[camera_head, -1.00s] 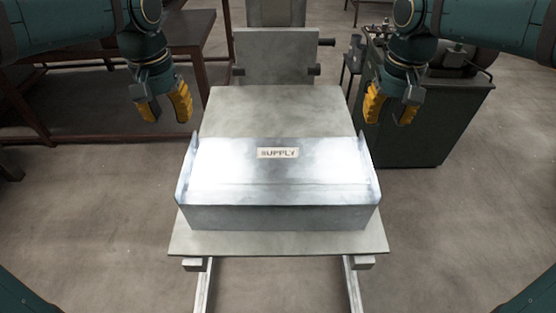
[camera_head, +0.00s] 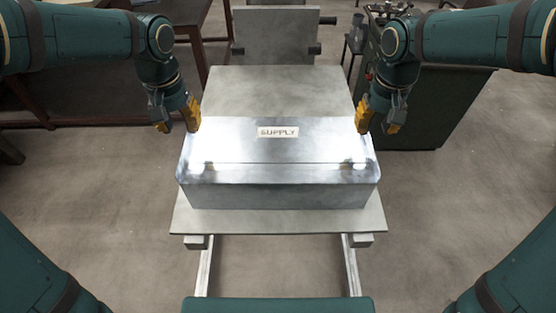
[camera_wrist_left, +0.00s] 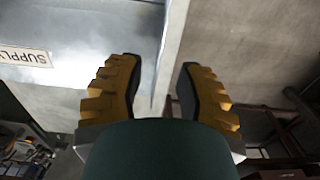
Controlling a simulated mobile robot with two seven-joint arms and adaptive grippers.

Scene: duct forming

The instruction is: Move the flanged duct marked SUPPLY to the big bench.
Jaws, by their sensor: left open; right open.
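The flanged duct marked SUPPLY (camera_head: 278,152) is a shiny sheet-metal box lying on a grey flat-topped stand (camera_head: 280,220). My left gripper (camera_head: 180,128) is open at the duct's left end. In the left wrist view my left gripper (camera_wrist_left: 160,85) has its yellow fingers apart, with the duct's upright end flange (camera_wrist_left: 172,50) between them, touching neither. The SUPPLY label (camera_wrist_left: 25,56) shows upside down there. My right gripper (camera_head: 376,129) is open at the duct's right end; whether its fingers straddle the right flange is unclear.
A dark table (camera_head: 185,22) stands at the back left. A dark green cabinet (camera_head: 420,110) stands at the right with machine parts on top. A grey upright plate (camera_head: 275,38) rises behind the stand. The floor on both sides is clear.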

